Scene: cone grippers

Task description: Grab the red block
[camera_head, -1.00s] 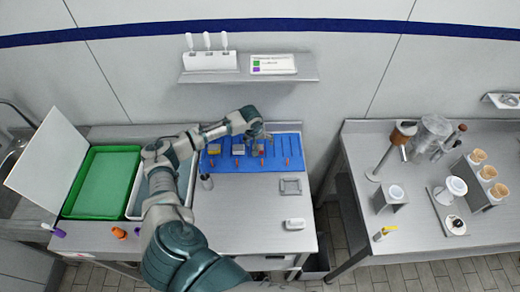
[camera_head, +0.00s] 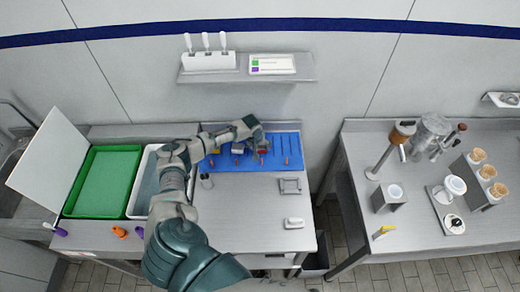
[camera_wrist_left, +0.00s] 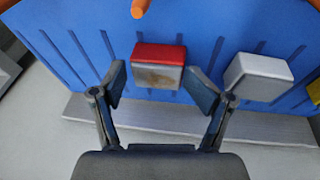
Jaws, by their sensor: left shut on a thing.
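The red block (camera_wrist_left: 159,53), with a red top and a worn pale front face, sits at the blue slotted mat (camera_head: 290,148) in the left wrist view. In the head view the left gripper (camera_head: 258,138) is at the mat's back edge and hides most of the block. My right gripper is not in view.
A white-grey block (camera_wrist_left: 258,76) stands just right of the gripper in the wrist view, with a yellow block (camera_wrist_left: 315,92) beyond. Orange pegs (camera_wrist_left: 139,8) lie along the mat. A green tray (camera_head: 105,180) is at left. The counter in front of the mat is mostly clear.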

